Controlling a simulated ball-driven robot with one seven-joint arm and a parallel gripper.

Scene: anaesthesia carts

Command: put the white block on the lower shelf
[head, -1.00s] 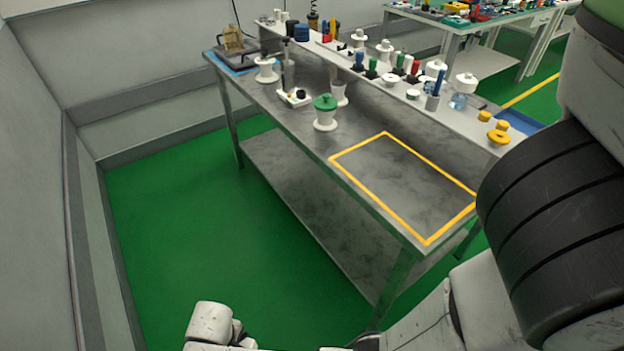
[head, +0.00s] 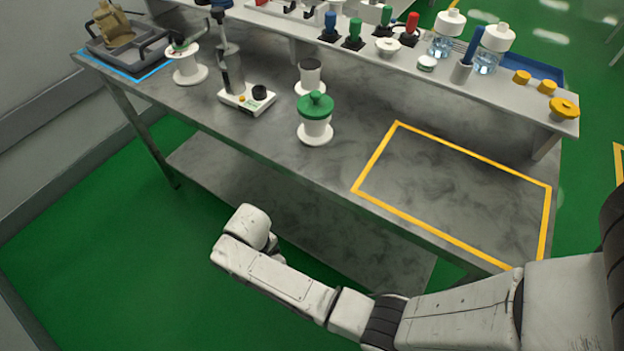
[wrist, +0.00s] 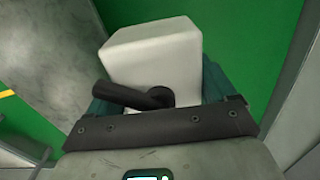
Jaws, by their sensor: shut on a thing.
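The white block (wrist: 155,55) fills the middle of the wrist view, with a dark rod-shaped part across its near face. My gripper (wrist: 158,88) is shut on it, with teal finger parts at its left and right sides. The block does not show in the head view, and I cannot make out the gripper's fingers there. The lower shelf (head: 222,165) is a grey board under the workbench. Its left part shows bare, and my arm covers some of its front edge from this view.
A raised rack (head: 400,62) holds bottles. Green floor (head: 120,260) is open in front.

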